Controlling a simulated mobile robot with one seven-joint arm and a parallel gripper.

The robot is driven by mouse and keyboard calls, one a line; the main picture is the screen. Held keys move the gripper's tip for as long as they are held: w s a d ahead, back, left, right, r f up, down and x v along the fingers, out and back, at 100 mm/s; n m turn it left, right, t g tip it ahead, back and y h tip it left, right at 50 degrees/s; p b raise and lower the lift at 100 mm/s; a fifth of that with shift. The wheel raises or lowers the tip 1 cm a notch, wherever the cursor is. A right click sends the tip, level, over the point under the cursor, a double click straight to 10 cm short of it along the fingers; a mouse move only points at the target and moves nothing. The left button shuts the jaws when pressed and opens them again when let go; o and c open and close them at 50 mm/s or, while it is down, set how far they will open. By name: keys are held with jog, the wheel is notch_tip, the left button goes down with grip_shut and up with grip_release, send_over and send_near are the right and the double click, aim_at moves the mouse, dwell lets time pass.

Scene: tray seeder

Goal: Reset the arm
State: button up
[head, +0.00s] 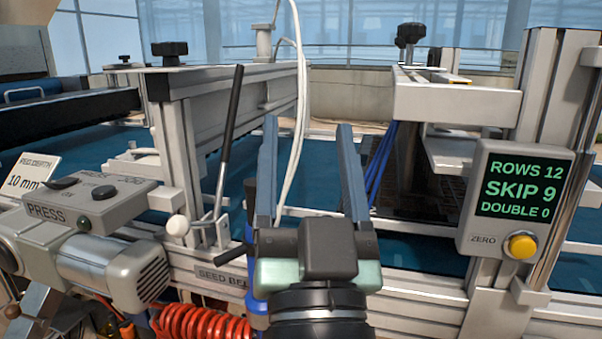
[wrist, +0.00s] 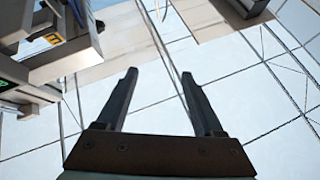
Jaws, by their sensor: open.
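My gripper (head: 308,132) stands in the middle of the head view, in front of the seeder frame. Its two dark fingers point up and are spread apart with nothing between them. In the wrist view my gripper (wrist: 159,75) is also open and empty, with glazed panes and thin bars behind it. Thin white cables pass behind the fingers in the head view. Whether the fingers touch anything cannot be told for certain, but no contact shows.
A counter box (head: 515,207) with a yellow button stands at right, reading ROWS 12, SKIP 9, DOUBLE 0. A press control box (head: 88,205) and motor (head: 115,272) are at left. A black-handled lever (head: 229,130) rises left of my gripper. Red coiled hose (head: 200,325) lies below.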

jog(key=s+r+n+t+p, duration=0.1)
jog(key=s+r, duration=0.3)
jog(key=r, duration=0.3)
jog(key=s+r+n+t+p, duration=0.1)
jog(key=s+r, duration=0.2)
jog(key=r, duration=0.4)
notch_tip(320, 180, up, 37)
jog(key=p, duration=3.7)
jog(key=shift+w+a+h+p, duration=0.15)
jog(key=shift+a+h+p, duration=0.15)
jog(key=shift+a+h, duration=0.1)
